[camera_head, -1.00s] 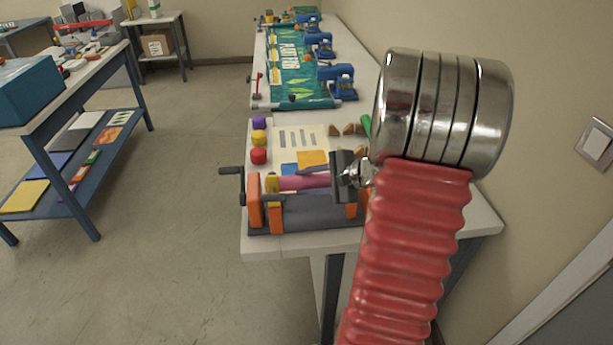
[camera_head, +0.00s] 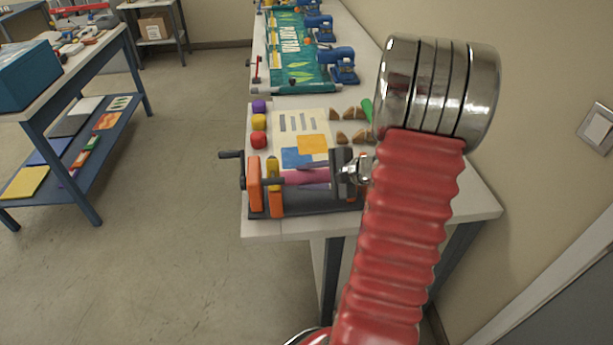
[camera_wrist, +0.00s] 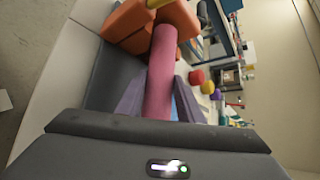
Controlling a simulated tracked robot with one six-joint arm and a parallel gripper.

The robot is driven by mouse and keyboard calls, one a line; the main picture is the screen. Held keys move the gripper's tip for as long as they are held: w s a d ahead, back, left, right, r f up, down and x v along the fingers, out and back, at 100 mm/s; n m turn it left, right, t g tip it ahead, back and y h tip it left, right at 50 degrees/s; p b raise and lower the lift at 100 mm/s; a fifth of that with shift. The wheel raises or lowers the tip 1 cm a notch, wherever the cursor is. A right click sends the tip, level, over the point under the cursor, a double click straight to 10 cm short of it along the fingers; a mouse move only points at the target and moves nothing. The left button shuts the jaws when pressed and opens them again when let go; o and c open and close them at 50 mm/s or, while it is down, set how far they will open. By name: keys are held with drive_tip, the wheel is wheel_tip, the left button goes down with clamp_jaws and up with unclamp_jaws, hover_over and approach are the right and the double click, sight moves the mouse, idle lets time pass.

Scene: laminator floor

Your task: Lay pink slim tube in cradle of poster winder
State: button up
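The poster winder (camera_head: 255,184) stands on the near end of the white bench, with orange end blocks, a grey base and a dark crank at its left. The pink slim tube (camera_head: 308,177) lies level along the winder, its left end close to the yellow part and orange blocks. In the wrist view the tube (camera_wrist: 161,75) runs from my gripper to the orange block (camera_wrist: 160,28). My gripper (camera_wrist: 158,95) has its purple fingers along both sides of the tube and appears shut on it. The tube's near end and its seat in the cradle are hidden.
Purple, yellow and red round pieces (camera_head: 259,122) stand behind the winder, beside a printed sheet (camera_head: 302,125). Brown wedges (camera_head: 343,138) and a green item lie at the right. A side table (camera_head: 85,65) stands at the left; floor between is clear.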

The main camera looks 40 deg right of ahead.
drive_tip(key=o, duration=0.5)
drive_tip(key=v, duration=1.3)
drive_tip(key=shift+s, duration=0.35)
drive_tip(key=shift+d+r, duration=0.1)
drive_tip(key=shift+r, duration=0.05)
